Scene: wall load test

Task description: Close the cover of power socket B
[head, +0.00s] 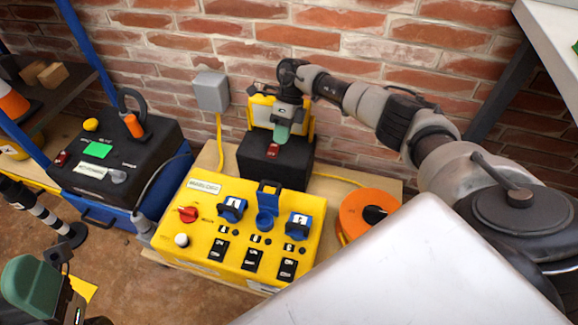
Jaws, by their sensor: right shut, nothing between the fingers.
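A yellow power box (185,240) stands on a low table in the head view. It carries three blue power sockets. The middle socket (266,220) has its blue cover (269,188) raised, and its round face shows. The left socket (232,208) and the right socket (298,226) have their covers down. I cannot read which one is marked B. My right gripper (282,136) is shut and empty, pointing down behind the yellow box, above and apart from the raised cover. My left gripper (45,285) is partly in view at the lower left, with its jaws unclear.
A black block (275,173) with a red part stands under my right gripper. An orange reel (356,217) lies to the right. A black-topped case (105,155) stands left. A white surface (400,270) fills the lower right. A brick wall closes the back.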

